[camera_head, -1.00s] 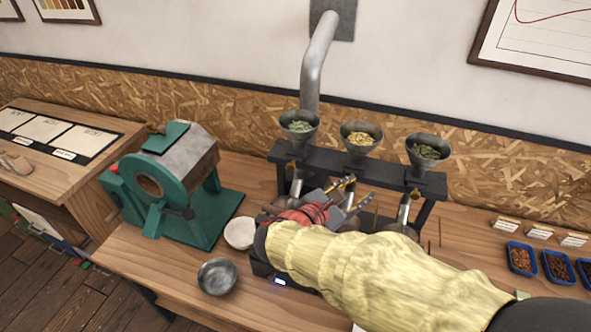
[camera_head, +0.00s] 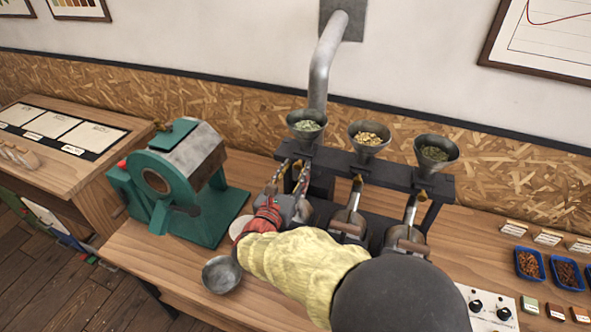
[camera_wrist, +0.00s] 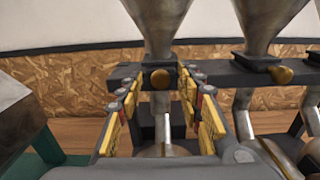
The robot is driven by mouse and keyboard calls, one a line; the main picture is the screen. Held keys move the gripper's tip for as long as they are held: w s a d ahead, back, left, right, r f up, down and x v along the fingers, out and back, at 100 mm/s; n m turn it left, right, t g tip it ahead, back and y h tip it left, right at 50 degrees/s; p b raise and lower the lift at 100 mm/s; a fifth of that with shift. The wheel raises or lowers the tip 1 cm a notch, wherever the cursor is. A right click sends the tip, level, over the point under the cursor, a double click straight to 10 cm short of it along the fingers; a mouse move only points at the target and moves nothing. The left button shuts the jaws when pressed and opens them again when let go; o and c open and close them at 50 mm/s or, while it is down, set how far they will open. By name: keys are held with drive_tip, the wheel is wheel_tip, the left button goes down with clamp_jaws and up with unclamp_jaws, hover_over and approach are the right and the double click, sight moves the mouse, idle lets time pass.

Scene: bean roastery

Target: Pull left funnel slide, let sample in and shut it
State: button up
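The left funnel (camera_head: 307,124) holds pale green beans and stands at the left end of a dark rack. In the wrist view its grey cone (camera_wrist: 168,25) is above a brass slide knob (camera_wrist: 160,78). My gripper (camera_head: 288,178) is below the left funnel. In the wrist view my gripper (camera_wrist: 160,88) is open, with one yellow-padded finger on each side of the knob. I cannot tell whether the fingers touch it. A metal tube (camera_wrist: 162,122) goes down below the knob. The slide looks pushed in.
The middle funnel (camera_head: 369,138) and right funnel (camera_head: 436,150) share the rack (camera_head: 400,178), with their own knobs. A green roaster (camera_head: 180,185) stands left. A metal bowl (camera_head: 221,273) lies near the front edge. Blue bean trays (camera_head: 530,264) are at right.

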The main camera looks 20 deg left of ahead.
drive_tip(key=shift+w, duration=0.25)
drive_tip(key=shift+c, duration=0.7)
drive_tip(key=c, duration=0.7)
clamp_jaws()
